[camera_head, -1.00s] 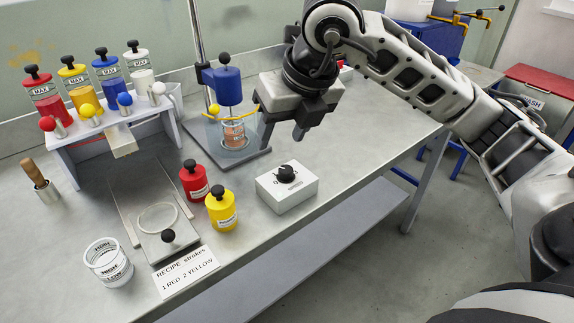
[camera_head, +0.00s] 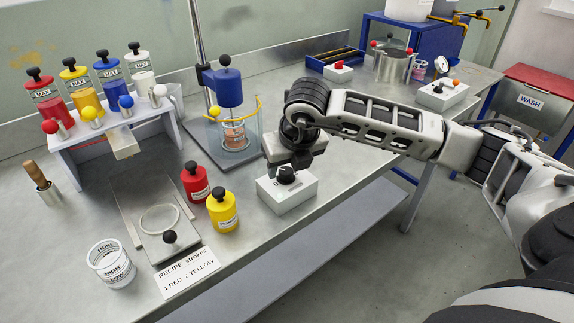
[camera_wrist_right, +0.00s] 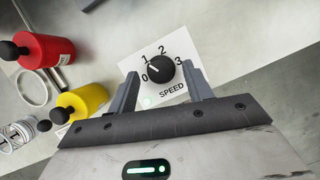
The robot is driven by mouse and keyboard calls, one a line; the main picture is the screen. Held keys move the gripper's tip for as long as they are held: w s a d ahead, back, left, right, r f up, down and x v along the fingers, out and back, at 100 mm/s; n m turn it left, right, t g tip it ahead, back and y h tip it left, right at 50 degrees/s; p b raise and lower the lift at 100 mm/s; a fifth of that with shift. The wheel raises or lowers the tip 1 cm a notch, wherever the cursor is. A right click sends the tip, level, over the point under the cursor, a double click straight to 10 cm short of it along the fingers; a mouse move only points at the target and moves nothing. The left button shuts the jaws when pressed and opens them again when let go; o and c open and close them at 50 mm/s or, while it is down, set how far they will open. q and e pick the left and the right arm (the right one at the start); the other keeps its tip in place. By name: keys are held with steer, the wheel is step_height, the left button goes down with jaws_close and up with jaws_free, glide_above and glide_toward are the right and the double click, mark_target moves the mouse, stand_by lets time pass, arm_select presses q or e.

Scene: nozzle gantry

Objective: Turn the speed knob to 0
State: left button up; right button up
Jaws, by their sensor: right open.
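The speed knob (camera_wrist_right: 161,71) is black and round, on a white box (camera_head: 288,194) at the front edge of the bench. In the right wrist view its dial reads 0, 1, 2, 3 above the word SPEED, and the knob's white mark points up-left, seemingly toward 1. In the head view the right gripper (camera_head: 298,160) is just above and behind the knob (camera_head: 286,174), partly hiding the box. My left gripper is not in view.
Red (camera_head: 195,183) and yellow (camera_head: 222,212) bottles stand left of the box. Behind is a blue stirrer (camera_head: 225,86) over a beaker (camera_head: 235,136) with a clear guard. A dispenser rack (camera_head: 70,150) stands at left; a second white box (camera_head: 443,93) stands at back right.

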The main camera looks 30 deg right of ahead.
steer(key=shift+w+f, duration=0.2)
steer(key=shift+f, duration=0.4)
steer(key=c, duration=1)
steer(key=shift+o, duration=0.2)
